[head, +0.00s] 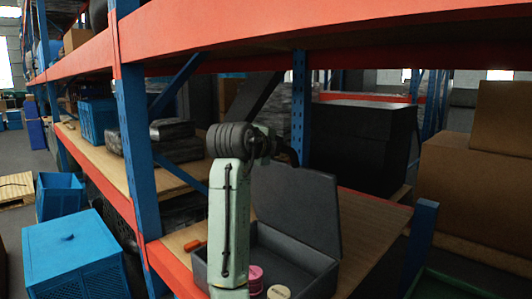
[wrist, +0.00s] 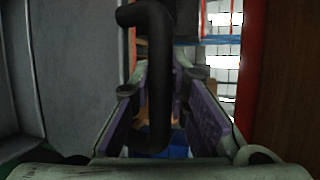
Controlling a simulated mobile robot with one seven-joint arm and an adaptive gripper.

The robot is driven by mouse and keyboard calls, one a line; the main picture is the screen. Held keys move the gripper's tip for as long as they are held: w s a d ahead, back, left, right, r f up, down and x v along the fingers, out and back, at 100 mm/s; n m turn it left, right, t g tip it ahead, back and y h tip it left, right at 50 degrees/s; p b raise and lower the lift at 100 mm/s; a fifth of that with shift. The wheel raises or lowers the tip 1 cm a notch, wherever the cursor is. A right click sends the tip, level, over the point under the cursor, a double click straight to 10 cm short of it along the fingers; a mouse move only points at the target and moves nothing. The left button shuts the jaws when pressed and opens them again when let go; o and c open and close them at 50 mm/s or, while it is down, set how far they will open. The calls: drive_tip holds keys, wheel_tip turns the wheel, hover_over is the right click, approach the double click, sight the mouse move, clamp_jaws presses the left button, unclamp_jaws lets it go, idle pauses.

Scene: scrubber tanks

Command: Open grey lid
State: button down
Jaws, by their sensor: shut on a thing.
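The grey lid (head: 297,208) stands raised, roughly upright, at the back of its grey box (head: 280,254) on the wooden shelf in the head view. The box is open and its inside shows. In the wrist view the lid is the grey panel (wrist: 68,75) at the left, with a black bar handle (wrist: 156,85) beside it. My gripper (wrist: 162,112) has its purple-padded fingers on either side of this handle and is shut on it. In the head view my gripper is at the lid's upper left edge, mostly hidden behind my arm.
A pink round tin (head: 256,279) and a cream round one (head: 279,292) are at the box's front. A blue upright (head: 134,130) and an orange beam (head: 330,25) frame the shelf. A black box (head: 362,138) is behind the lid. Bare shelf (head: 372,225) lies to the right.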

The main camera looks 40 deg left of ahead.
drive_tip(key=shift+w+r, duration=0.1)
drive_tip(key=shift+w, duration=0.45)
drive_tip(key=c, duration=1.5)
unclamp_jaws()
drive_tip(key=shift+c, duration=0.2)
drive_tip(key=shift+s, duration=0.1)
drive_tip(key=v, duration=1.2)
drive_tip(key=shift+r, duration=0.2)
